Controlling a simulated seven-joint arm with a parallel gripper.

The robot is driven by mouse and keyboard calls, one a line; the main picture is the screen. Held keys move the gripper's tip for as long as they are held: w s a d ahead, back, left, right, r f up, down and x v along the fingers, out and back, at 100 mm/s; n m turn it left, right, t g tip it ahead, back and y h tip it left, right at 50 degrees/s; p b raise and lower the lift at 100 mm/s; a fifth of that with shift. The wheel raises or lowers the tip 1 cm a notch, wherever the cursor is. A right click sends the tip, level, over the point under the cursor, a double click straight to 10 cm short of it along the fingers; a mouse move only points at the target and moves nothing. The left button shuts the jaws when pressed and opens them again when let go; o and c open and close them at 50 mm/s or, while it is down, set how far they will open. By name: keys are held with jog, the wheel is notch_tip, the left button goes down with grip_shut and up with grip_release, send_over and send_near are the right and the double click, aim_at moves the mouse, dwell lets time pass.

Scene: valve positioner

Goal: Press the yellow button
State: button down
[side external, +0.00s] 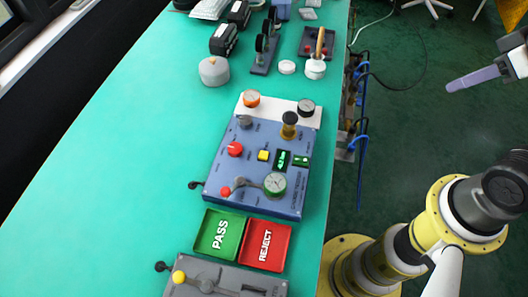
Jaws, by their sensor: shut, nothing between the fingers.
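The yellow button (263,155) is a small square on the top of the blue-grey valve positioner box (256,203). It sits left of a small display with green digits (283,160) and right of a red knob (235,149). Nothing covers it. My gripper (452,86) is at the upper right edge, partly cut off by the frame. Its grey fingers are together and point left. It is over the dark green floor in the picture, well apart from the box and the button.
The green PASS tray (205,242) and red REJECT tray (254,257) lie in front of the box. Gauges, a brass knob (289,119) and a dial (275,184) rise around the button. The table's left part (120,150) is clear.

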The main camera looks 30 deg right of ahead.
jog(key=w+a+r+m+t+y, duration=0.1)
jog(key=w+a+r+m+t, duration=0.1)
jog(key=w+a, duration=0.35)
jog(key=w+a+r+m+t+y, duration=0.1)
jog(key=w+a+m+t, duration=0.1)
jog(key=w, duration=0.6)
jog(key=w+a+r+m+t+y, duration=0.1)
jog(key=w+a+r+m+t, duration=0.15)
jog(key=w, duration=0.45)
jog(key=s+a+f+n+g, duration=0.2)
jog(key=a+f+g, duration=0.2)
jog(key=a+f, duration=1.3)
jog(key=shift+a+f, duration=0.2)
jog(key=shift+f, duration=0.7)
